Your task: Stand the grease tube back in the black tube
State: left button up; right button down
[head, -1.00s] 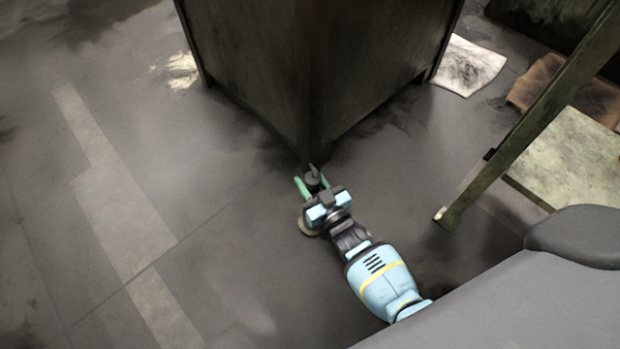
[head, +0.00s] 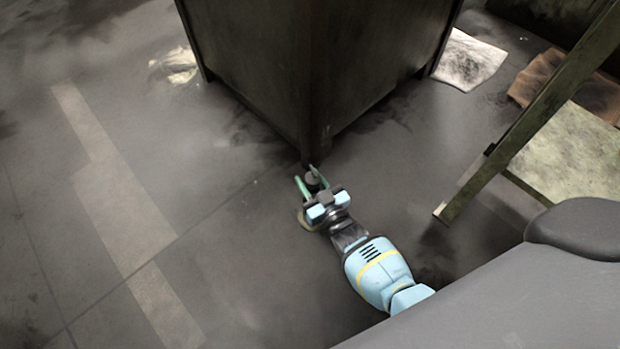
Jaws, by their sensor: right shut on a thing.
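My right gripper (head: 309,179) reaches in from the lower right, with its green fingers close to the near bottom corner of a dark cabinet. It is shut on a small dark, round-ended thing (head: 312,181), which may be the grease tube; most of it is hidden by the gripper. I cannot tell a separate black tube. A pale round edge (head: 302,219) shows just below the gripper; what it belongs to is unclear. My left gripper is not in view.
The dark cabinet (head: 310,70) stands at the top middle. A slanted metal leg (head: 520,120) comes down at the right, beside a pale panel (head: 570,155). White sheets (head: 468,60) and a brown piece (head: 535,78) lie at the back right.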

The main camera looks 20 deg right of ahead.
aim_at(317, 192)
jog(key=shift+f, duration=0.15)
dwell(0.3)
jog(key=c, duration=0.9)
grip_release()
jog(key=shift+o, duration=0.2)
jog(key=shift+s+f, duration=0.1)
jog(key=shift+f, duration=0.05)
jog(key=shift+s, duration=0.25)
jog(key=s+p, duration=0.1)
jog(key=s, duration=0.1)
jog(key=s+p, duration=0.1)
jog(key=s, duration=0.1)
jog(key=s+p, duration=0.1)
jog(key=s, duration=0.1)
jog(key=shift+d, duration=0.35)
jog(key=shift+s+d+p, duration=0.1)
jog(key=shift+s+p, duration=0.25)
jog(key=shift+s, duration=0.2)
